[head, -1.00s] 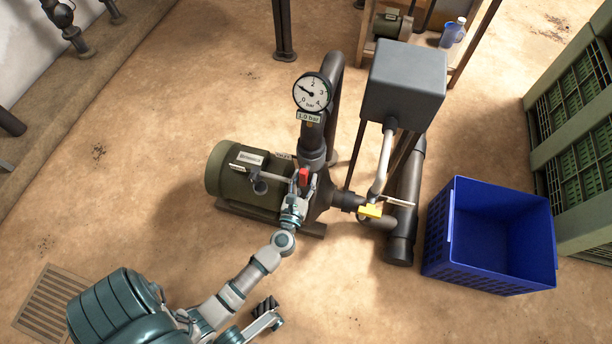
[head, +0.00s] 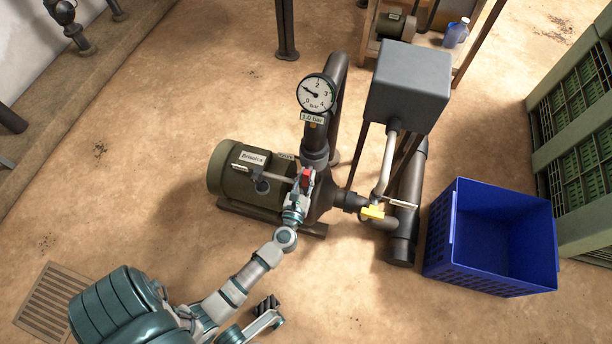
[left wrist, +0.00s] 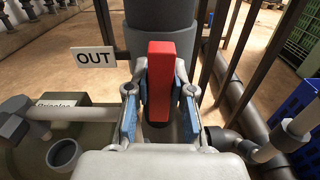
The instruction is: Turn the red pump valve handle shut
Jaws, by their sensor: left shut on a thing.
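The red valve handle (head: 308,174) stands on the pump's dark outlet pipe (head: 315,145), below the gauge. In the left wrist view the red handle (left wrist: 161,75) is upright, in line with the pipe behind it, next to a white "OUT" sign (left wrist: 94,58). My left gripper (head: 304,184) is shut on the handle, with a blue-padded finger on each side in the left wrist view (left wrist: 160,100). The fingers hide part of the handle's lower end. The round gauge (head: 316,93) has a label reading 1.0 bar. My right gripper is not in view.
The green pump motor (head: 237,172) lies left of the handle. A blue crate (head: 490,285) stands further right. Open floor lies in front.

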